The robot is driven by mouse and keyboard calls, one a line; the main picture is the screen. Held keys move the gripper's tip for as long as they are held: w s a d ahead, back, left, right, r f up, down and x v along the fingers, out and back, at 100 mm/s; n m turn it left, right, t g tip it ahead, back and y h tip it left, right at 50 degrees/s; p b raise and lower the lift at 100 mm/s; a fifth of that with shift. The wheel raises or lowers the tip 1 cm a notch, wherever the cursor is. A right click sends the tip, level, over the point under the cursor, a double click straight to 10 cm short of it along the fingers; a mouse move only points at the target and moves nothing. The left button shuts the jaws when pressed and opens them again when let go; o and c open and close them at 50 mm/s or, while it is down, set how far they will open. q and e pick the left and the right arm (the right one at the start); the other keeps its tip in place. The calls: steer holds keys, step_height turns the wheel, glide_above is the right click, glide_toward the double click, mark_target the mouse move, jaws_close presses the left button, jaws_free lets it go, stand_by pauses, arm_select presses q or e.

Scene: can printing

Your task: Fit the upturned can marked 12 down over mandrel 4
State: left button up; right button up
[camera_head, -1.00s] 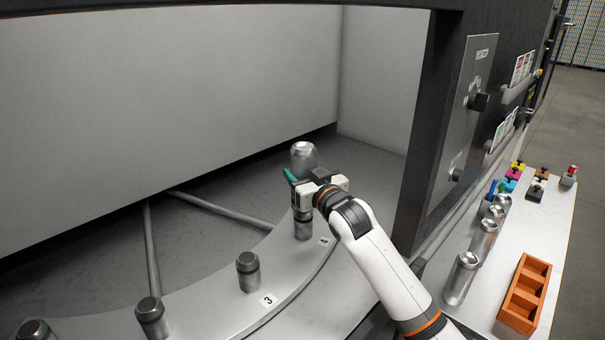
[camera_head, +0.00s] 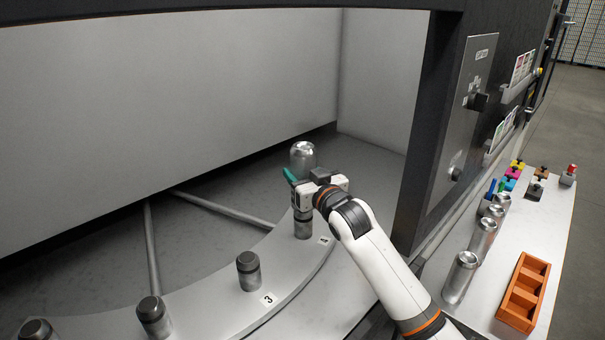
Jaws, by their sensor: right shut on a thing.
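My right gripper (camera_head: 303,186) is shut on a silver can (camera_head: 302,157), whose domed end faces up. The gripper hides the can's middle, and I cannot read a number on it. Right below is mandrel 4 (camera_head: 303,229), a dark metal post on the curved plate beside a small label (camera_head: 325,240). The can is upright and in line with the mandrel. The gripper covers the place where they meet, so I cannot tell how far the can is over it. My left gripper is not in view.
Mandrel 3 (camera_head: 248,272) and other bare mandrels (camera_head: 153,316) stand along the curved plate (camera_head: 215,313). A dark machine post (camera_head: 425,130) rises right of my arm. On the side table are several silver cans (camera_head: 460,278), an orange tray (camera_head: 540,293) and coloured small parts (camera_head: 516,168).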

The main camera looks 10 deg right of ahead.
steer(key=shift+p, duration=0.4)
stand_by(0.5)
steer(key=shift+f+b, duration=2.5)
steer(key=shift+f, duration=2.1)
steer(key=o, duration=1)
steer(key=shift+r, duration=0.1)
steer(key=shift+s+d, duration=0.15)
steer(key=shift+s, duration=0.4)
steer(key=shift+b+v, duration=1.3)
steer(key=shift+v, duration=4.2)
